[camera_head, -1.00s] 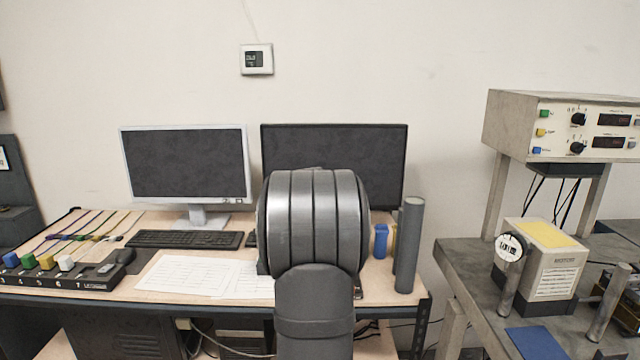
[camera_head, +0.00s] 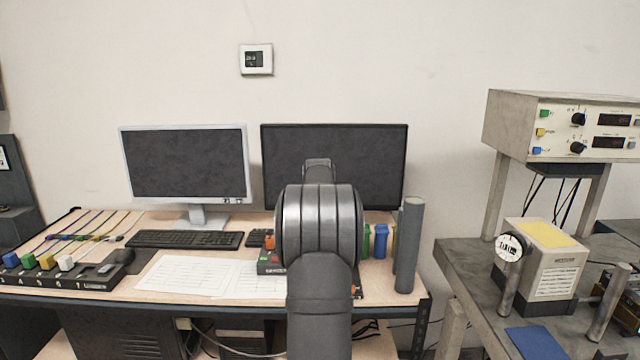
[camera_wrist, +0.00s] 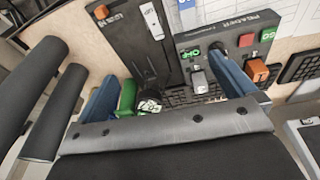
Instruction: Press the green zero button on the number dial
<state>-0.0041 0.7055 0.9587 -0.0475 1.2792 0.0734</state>
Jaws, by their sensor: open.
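My gripper (camera_wrist: 163,68) shows in the wrist view as two blue fingers spread wide apart, with nothing held between them. Between and beyond the fingers lie a small black-and-white round part (camera_wrist: 150,103) with a bit of green by it, and a green cylinder (camera_wrist: 127,97) close to the left finger. I cannot make out a zero on either. A dark panel (camera_wrist: 216,46) beyond the right finger carries a green label, a red button and a green button (camera_wrist: 268,35). In the head view my arm covers the gripper and part of the desk items.
Two monitors (camera_head: 187,163) (camera_head: 335,150) stand at the back of the desk. A grey cylinder (camera_head: 408,245) stands upright at the desk's right end. Papers (camera_head: 190,275) lie in front of the keyboard (camera_head: 185,239). A bench with instruments (camera_head: 565,127) is at the right.

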